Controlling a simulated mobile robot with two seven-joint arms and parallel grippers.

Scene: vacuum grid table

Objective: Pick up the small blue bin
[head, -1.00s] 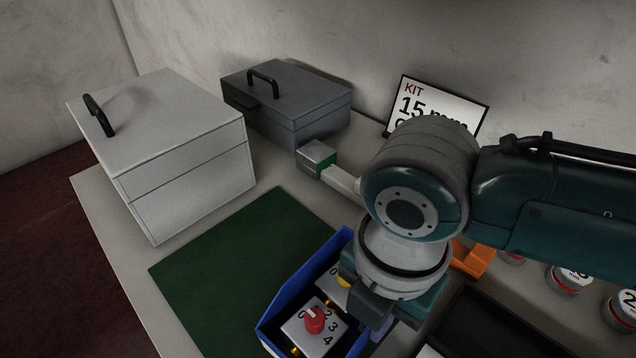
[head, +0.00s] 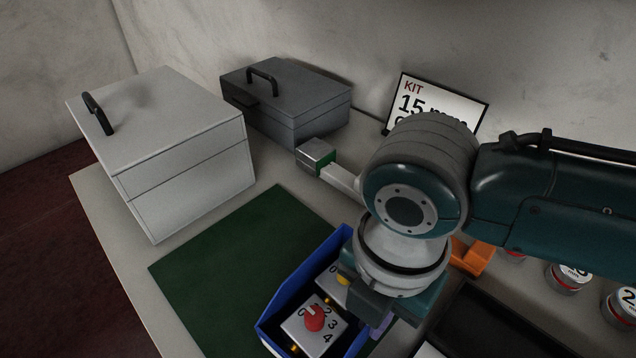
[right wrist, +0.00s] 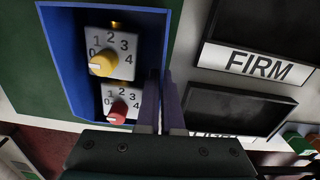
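The small blue bin (head: 302,279) stands at the front of the green mat in the head view, and it fills the upper left of the right wrist view (right wrist: 65,70). It holds a grey block with a yellow knob (right wrist: 102,63) and a grey block with a red knob (head: 314,318). My right gripper (right wrist: 161,80) points down at the bin's right side. Its two purple fingers are close together, one on each side of the bin's right wall, and look shut on it. My right wrist hides part of the bin in the head view. My left gripper is not in view.
The green mat (head: 215,262) is clear left of the bin. A white drawer box (head: 190,165) and a dark grey case (head: 290,100) stand behind. A grey-and-green block (head: 317,153) is behind my wrist. Black trays (right wrist: 245,100), one labelled FIRM, lie right of the bin.

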